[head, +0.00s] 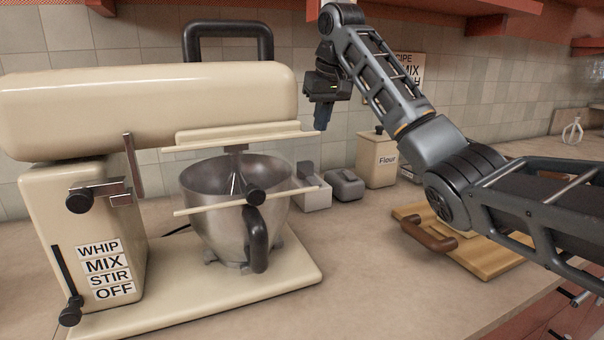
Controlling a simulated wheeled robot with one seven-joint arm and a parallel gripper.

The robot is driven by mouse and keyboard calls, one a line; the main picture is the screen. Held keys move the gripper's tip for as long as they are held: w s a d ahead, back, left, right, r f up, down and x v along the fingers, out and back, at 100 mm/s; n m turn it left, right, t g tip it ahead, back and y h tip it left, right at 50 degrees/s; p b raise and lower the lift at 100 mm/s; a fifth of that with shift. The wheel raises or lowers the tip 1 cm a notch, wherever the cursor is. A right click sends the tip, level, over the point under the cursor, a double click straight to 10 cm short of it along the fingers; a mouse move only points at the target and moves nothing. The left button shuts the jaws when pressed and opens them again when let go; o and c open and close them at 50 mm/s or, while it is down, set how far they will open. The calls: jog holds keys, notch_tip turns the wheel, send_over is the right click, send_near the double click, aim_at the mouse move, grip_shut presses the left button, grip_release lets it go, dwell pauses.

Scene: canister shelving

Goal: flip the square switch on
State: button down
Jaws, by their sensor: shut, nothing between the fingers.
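Two small grey boxes stand at the back of the counter, right of the mixer bowl. The lighter, block-shaped box (313,192) has a raised darker piece on top. The darker box (345,185) beside it has rounded edges. Either may be the square switch; I cannot tell which, nor whether it is on or off. My gripper (322,119) is shut and empty, pointing down. It appears above the boxes in the picture, apart from them.
A large cream mixer (150,100) with a metal bowl (225,225) fills the left. A flour canister (376,160) stands right of the boxes. A wooden board (490,262) lies under my arm. The front middle counter is clear.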

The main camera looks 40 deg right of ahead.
jog(key=shift+f, duration=0.1)
jog(key=x, duration=1.3)
jog(key=shift+s+f+p, duration=0.15)
jog(key=shift+f+p, duration=0.2)
jog(key=shift+f, duration=0.15)
jog(key=shift+a, duration=0.1)
jog(key=shift+f, duration=0.15)
jog(key=shift+p, duration=0.35)
jog(key=shift+s+a+p, duration=0.15)
jog(key=shift+s+p, duration=0.5)
jog(key=shift+s, duration=0.1)
